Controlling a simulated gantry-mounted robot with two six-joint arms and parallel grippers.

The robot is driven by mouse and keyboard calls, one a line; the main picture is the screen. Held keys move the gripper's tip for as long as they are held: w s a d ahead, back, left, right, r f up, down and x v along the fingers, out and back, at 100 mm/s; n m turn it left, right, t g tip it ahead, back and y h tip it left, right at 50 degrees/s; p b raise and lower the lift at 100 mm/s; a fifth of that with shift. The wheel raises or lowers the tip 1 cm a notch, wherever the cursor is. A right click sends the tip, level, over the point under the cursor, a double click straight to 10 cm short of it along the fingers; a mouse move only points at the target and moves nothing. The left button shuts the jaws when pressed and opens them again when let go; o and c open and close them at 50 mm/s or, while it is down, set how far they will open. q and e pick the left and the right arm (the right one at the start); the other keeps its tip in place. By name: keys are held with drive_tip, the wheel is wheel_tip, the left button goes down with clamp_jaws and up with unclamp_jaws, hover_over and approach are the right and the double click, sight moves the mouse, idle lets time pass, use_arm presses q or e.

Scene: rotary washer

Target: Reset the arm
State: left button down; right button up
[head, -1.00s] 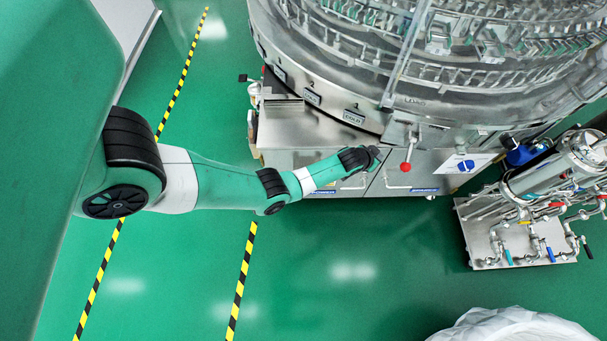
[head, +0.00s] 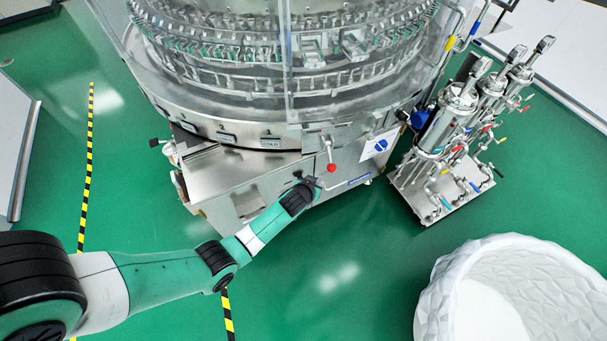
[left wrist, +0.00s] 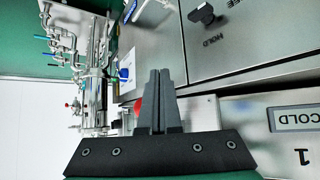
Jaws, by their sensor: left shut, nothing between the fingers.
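My left gripper (head: 314,182) is at the end of the green and white arm that comes in from the lower left of the head view. It is small there, in front of the washer's lower cabinet. In the left wrist view its two dark fingers (left wrist: 158,100) are pressed together with nothing between them. The rotary washer (head: 215,128) is a large round steel machine with a clear cover. A red-knobbed lever (head: 331,168) is on its front, just above and right of the gripper. Part of the red knob (left wrist: 138,107) shows beside the fingers. My right gripper is not in view.
A steel pipe and valve unit (head: 440,190) stands right of the washer. A white textured round bin (head: 440,290) is at the lower right. Yellow-black tape (head: 88,160) marks the green floor, which is open between the arm and the bin.

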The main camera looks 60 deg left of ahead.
use_arm(q)
drive_tip(key=d+r+p, duration=0.1)
drive_tip(key=d+r, duration=0.2)
drive_tip(key=r, duration=0.1)
drive_tip(key=shift+d+p, duration=0.2)
drive_tip(key=shift+p, duration=0.15)
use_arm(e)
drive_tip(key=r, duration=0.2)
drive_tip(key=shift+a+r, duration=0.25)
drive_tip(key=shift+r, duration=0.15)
use_arm(q)
drive_tip(key=shift+a, duration=0.1)
drive_tip(key=shift+r, duration=0.1)
